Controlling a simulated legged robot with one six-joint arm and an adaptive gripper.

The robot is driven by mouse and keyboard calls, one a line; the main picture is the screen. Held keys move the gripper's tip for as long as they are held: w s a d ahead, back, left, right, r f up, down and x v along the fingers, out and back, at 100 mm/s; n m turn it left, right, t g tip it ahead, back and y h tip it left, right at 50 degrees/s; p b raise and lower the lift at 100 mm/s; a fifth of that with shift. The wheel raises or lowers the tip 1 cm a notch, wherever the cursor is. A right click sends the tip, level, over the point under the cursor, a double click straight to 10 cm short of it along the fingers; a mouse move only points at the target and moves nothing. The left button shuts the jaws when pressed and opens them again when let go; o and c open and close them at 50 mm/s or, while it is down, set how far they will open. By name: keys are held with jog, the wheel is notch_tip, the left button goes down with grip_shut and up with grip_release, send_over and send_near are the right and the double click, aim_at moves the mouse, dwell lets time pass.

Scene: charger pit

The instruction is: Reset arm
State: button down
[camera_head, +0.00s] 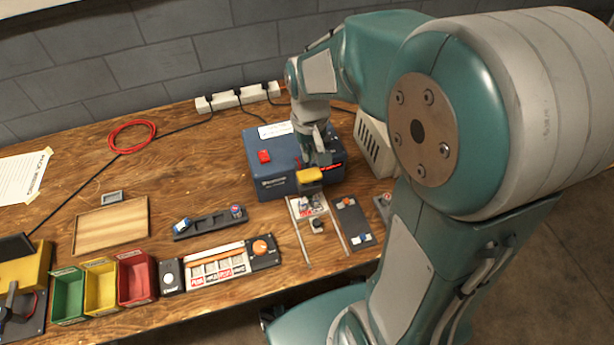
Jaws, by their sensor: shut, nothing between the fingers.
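My gripper (322,158) is shut and empty at the end of my teal and grey arm. It points down at the right part of a blue box (270,185) on the wooden bench. I cannot tell whether it touches the box. A red button or block (264,156) is on the box's top, left of my gripper. A yellow piece (309,175) shows at the box's front edge, just below my gripper. My gripper and wrist hide part of the box's top. A white label (275,130) lies at the box's back edge.
A beige vented box (373,148) stands close right of my gripper. In front are a railed strip (303,240), dark trays (210,223) and a labelled panel (222,268). Green, yellow and red bins (137,280) stand front left. A power strip (238,98) runs along the wall.

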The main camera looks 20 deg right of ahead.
jog(key=s+r+t, duration=0.5)
jog(key=s+r, duration=0.7)
jog(key=s, duration=0.2)
jog(key=shift+r+t, duration=0.25)
jog(key=shift+t, duration=0.05)
dwell(0.8)
